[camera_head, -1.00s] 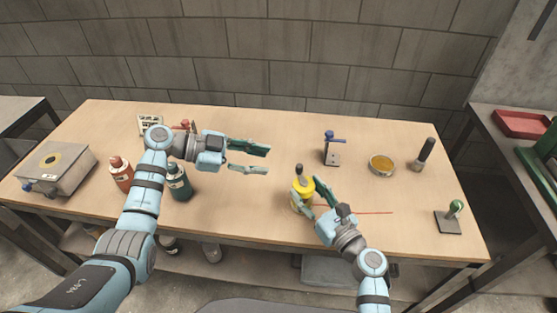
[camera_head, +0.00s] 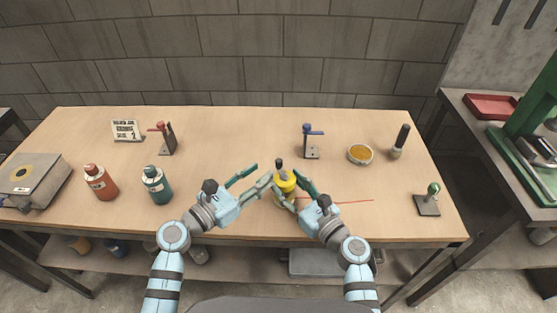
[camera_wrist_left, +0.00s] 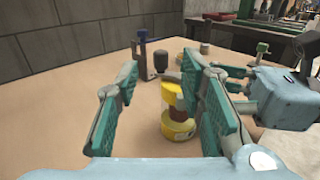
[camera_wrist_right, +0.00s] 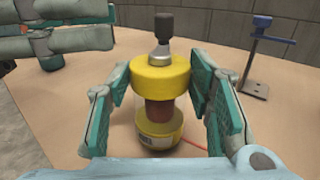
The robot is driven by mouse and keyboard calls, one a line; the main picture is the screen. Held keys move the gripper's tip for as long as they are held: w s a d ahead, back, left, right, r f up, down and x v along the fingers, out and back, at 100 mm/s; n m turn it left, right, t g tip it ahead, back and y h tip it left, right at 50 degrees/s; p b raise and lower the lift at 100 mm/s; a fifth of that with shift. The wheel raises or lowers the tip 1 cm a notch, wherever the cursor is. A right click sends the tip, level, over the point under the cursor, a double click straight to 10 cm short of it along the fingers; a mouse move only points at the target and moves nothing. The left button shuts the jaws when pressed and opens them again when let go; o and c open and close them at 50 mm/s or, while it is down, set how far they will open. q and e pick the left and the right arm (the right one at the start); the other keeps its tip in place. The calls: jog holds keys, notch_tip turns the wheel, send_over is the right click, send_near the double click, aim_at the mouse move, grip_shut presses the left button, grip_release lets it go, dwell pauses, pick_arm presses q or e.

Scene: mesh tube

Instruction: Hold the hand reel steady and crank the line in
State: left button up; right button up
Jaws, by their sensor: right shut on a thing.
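The hand reel (camera_head: 286,184) is yellow with a brown middle and a dark knob on top, standing upright near the table's front edge. It shows close up in the right wrist view (camera_wrist_right: 159,75). My right gripper (camera_head: 298,193) is shut on the reel, with a finger on each side of it. My left gripper (camera_head: 262,174) is open and empty, just left of the reel. In the left wrist view the reel (camera_wrist_left: 178,126) stands ahead, partly hidden by the right finger. A red line (camera_head: 345,201) runs from the reel to the right along the table.
A blue-topped stand (camera_head: 312,142), a dish (camera_head: 360,154), a dark-handled tool (camera_head: 400,141) and a green-knobbed stand (camera_head: 428,200) are behind and right.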

aim_at(276, 163)
pick_arm(q)
jog(key=x, duration=0.7)
jog(key=shift+w+d, duration=0.2)
jog(key=shift+d, duration=0.05)
grip_shut()
